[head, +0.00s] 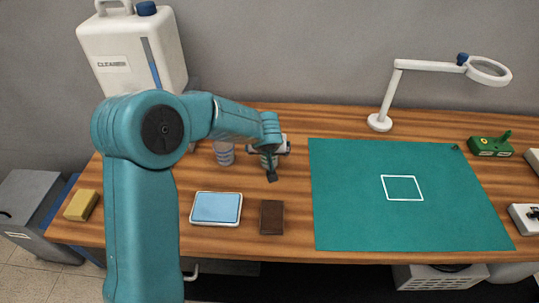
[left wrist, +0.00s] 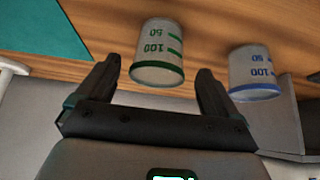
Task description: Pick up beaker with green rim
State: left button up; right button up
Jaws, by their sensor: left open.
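The beaker with green rim (left wrist: 157,50) stands on the wooden table and shows upside down in the left wrist view, with green marks on its side. My left gripper (left wrist: 158,68) is open, its two fingers apart, with the rim end of this beaker lying between the fingertips in that view. I cannot tell whether a finger touches it. In the head view my left gripper (head: 270,165) hides most of this beaker. A similar beaker with blue rim (left wrist: 254,73) is beside it, outside the fingers; it also shows in the head view (head: 224,152). My right gripper is not in view.
A white cleaner canister (head: 125,55) stands behind my arm. A blue-topped scale (head: 216,208) and a brown block (head: 271,217) lie in front of the beakers. A green mat (head: 400,225) is to the right, mostly bare. A magnifier lamp (head: 380,122) stands behind it.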

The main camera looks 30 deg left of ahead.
pick_arm(q)
jog(key=p+x, duration=0.1)
jog(key=x, duration=0.3)
jog(key=shift+w+a+f, duration=0.15)
jog(key=shift+w, duration=0.2)
jog(key=shift+w+a+f+p, duration=0.1)
jog(key=shift+w+f+p, duration=0.1)
jog(key=shift+f+p, duration=0.1)
jog(key=shift+s, duration=0.1)
jog(key=shift+f, duration=0.1)
jog(key=c, duration=1)
